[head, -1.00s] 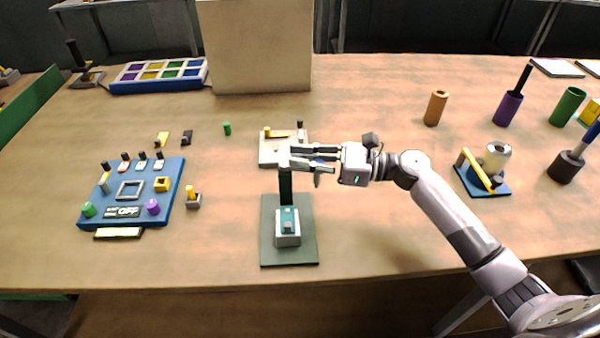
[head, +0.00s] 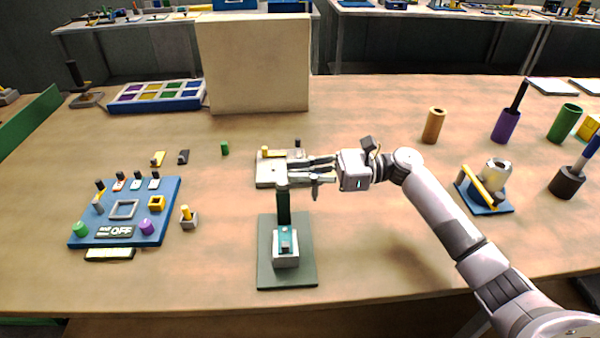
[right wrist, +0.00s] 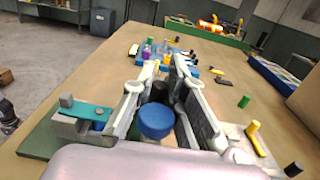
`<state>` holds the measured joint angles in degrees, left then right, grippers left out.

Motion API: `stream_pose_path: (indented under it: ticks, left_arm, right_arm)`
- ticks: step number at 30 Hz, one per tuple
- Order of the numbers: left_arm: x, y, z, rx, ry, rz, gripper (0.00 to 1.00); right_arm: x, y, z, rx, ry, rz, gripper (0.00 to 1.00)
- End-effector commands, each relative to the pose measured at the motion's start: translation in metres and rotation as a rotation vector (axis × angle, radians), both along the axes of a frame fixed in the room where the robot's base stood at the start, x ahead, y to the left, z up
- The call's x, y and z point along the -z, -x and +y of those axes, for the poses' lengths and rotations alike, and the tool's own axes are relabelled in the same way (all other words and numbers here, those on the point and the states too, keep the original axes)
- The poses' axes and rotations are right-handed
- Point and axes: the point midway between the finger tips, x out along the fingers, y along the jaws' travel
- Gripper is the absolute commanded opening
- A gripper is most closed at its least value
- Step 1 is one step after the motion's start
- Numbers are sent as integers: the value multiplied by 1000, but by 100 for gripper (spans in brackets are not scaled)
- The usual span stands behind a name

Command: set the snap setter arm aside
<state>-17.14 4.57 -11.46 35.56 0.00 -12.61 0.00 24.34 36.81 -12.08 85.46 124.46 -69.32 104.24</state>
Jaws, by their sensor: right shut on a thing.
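The snap setter stands near the table's front edge in the head view, with a dark green base plate (head: 305,272), a dark post (head: 283,208) and a grey block with a teal top (head: 286,250). My right gripper (head: 312,172) is at the top of the post, its fingers pointing left. In the right wrist view a round blue knob (right wrist: 156,121) shows between the finger links; its stem is mostly hidden. The fingers are shut on the snap setter arm, which they largely hide. The base also shows at left in the wrist view (right wrist: 42,137). My left gripper is out of view.
A grey-beige pad (head: 267,179) with yellow and dark pegs lies just behind the setter. A blue panel (head: 150,190) is at left, a blue fixture (head: 490,208) at right. A tall beige board (head: 254,65) stands behind.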

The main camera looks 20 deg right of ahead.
Motion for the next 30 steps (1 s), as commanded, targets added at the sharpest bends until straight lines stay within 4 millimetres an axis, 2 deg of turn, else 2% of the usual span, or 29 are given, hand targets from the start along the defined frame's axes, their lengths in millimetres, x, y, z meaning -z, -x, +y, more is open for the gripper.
stream_pose_path:
  ticks: [1,9,20,25,30]
  left_arm:
    - [0,0,0,0,0,0,33]
    - [0,1,0,0,0,1,33]
    - [0,4,2,0,-2,5,33]
    - [0,3,1,0,-2,3,33]
    - [0,2,1,0,0,2,33]
  right_arm:
    - [1,0,-2,3,2,3,14]
    - [0,0,-1,2,1,1,32]
    - [0,1,-4,2,1,1,33]
    - [1,6,-27,5,3,2,33]
    - [1,15,-64,5,2,3,33]
